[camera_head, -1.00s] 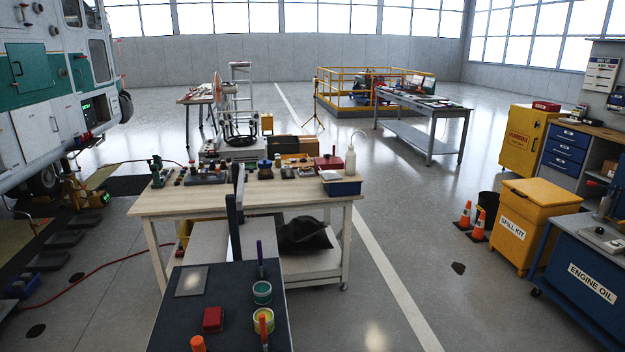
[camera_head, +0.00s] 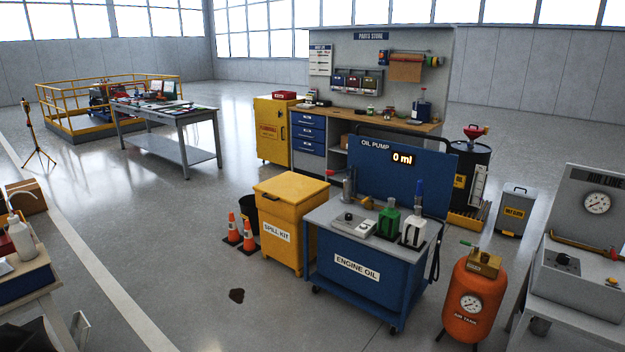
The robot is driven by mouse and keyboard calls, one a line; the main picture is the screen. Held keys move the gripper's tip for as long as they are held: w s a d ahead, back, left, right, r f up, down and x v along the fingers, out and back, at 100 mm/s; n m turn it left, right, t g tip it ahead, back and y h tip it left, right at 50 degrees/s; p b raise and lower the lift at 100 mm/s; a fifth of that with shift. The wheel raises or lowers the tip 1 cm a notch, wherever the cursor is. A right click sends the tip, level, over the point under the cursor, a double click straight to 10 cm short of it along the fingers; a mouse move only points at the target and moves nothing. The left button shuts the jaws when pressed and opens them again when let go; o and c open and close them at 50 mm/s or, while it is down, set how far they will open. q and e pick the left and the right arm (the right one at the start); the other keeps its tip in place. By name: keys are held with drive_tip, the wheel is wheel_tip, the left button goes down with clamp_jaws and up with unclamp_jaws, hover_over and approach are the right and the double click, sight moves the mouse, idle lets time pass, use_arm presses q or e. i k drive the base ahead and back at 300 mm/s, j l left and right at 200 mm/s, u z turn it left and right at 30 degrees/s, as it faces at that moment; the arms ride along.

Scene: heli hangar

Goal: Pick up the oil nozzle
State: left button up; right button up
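The blue engine oil cart (camera_head: 358,268) stands right of the middle, with a grey top and an "OIL PUMP" panel (camera_head: 375,165) reading 0 ml behind it. A small brass-coloured piece (camera_head: 367,203) lies near the fitting. A black hose (camera_head: 436,262) hangs at the cart's right side. I cannot tell for certain which part is the oil nozzle. Neither gripper is in view.
A yellow spill kit bin (camera_head: 285,225) stands close left of the cart, with orange cones (camera_head: 240,232) beside it. An orange air tank (camera_head: 472,300) and a grey bench (camera_head: 580,280) stand to the right.

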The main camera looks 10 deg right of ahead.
sight(420, 184)
drive_tip(key=i+l+z, duration=0.15)
drive_tip(key=i+z, duration=0.15)
drive_tip(key=i, duration=0.4)
drive_tip(key=i+z, duration=0.3)
drive_tip(key=i, duration=0.4)
